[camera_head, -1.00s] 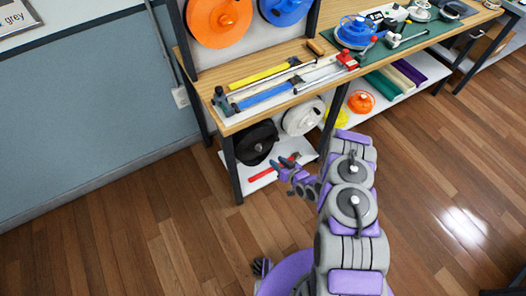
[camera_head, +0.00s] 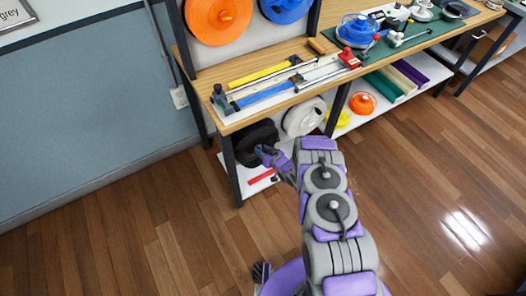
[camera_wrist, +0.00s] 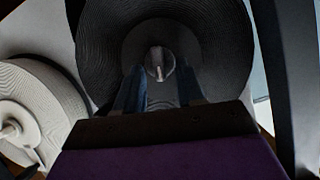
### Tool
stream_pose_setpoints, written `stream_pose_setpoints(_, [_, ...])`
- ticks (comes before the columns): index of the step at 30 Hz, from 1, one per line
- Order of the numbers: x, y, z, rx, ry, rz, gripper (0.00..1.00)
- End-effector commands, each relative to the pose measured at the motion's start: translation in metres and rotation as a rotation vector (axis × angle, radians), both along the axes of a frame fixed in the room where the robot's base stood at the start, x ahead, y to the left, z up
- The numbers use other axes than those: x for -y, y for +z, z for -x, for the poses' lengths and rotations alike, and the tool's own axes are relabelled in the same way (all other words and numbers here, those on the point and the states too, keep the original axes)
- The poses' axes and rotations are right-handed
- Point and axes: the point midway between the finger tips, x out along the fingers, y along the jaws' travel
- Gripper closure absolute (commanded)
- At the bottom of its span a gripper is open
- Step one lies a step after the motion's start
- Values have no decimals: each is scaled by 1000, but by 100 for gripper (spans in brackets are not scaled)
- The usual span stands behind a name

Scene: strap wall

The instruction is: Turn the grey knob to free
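A black round reel (camera_wrist: 215,40) fills the top of the wrist view, with a small grey knob (camera_wrist: 158,62) at its centre. My gripper (camera_wrist: 159,80) points at the knob, its two fingers apart and empty. The knob shows between and just beyond the fingertips; I cannot tell how much gap is left. In the head view the black reel (camera_head: 243,134) stands on the low shelf under the bench, partly behind my gripper (camera_head: 262,153). The knob is hidden there.
A white reel (camera_head: 304,116) stands right of the black one, also in the wrist view (camera_wrist: 30,100). A dark bench leg (camera_head: 231,170) is close on the left. A red bar (camera_head: 261,177) lies on the shelf (camera_head: 250,190). The bench top (camera_head: 205,60) overhangs.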

Motion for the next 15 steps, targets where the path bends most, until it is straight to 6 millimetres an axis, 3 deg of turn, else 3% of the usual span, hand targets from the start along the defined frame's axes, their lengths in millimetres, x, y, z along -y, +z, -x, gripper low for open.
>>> stream_pose_setpoints(3, [0, 0, 0, 0, 0, 0, 63])
stream_pose_setpoints(15, [0, 0, 0, 1, 0, 1, 100])
